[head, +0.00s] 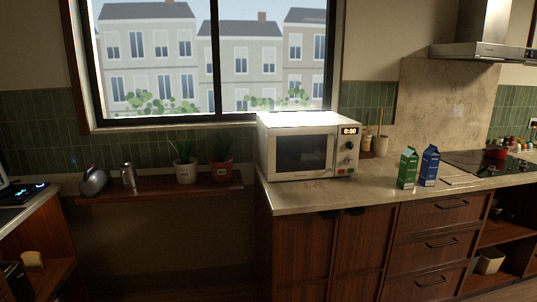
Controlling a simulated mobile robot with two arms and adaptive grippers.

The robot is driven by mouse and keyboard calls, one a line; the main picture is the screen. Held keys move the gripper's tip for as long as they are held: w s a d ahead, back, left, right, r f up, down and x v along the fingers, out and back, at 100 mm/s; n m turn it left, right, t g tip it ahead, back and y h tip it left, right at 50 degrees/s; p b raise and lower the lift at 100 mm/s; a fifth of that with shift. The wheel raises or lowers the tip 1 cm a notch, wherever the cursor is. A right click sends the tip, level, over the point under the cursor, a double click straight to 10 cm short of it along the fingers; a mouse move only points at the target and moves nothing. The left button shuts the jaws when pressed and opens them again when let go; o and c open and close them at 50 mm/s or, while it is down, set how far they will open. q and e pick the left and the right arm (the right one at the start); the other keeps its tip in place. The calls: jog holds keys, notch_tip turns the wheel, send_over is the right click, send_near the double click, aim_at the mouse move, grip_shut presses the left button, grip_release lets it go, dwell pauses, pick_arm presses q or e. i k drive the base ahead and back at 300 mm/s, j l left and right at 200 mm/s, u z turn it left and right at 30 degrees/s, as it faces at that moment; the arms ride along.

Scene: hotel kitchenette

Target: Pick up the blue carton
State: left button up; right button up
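The blue carton (429,166) stands upright on the stone countertop (330,191), toward the right in the head view. A green carton (408,168) stands upright just to its left, closer to the counter's front edge. Neither of my grippers shows in the head view.
A white microwave (300,147) stands left of the cartons. Potted plants (222,170) stand on a low wooden shelf (150,187). The floor gap below that shelf looks open.

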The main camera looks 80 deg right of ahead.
aim_at(428, 166)
jog(key=z, duration=3.85)
jog(key=i+l+u, duration=0.1)
jog(key=i+l, duration=0.7)
jog(key=i+l+u, duration=0.1)
jog(key=i+l, duration=0.7)
jog(key=l, duration=0.25)
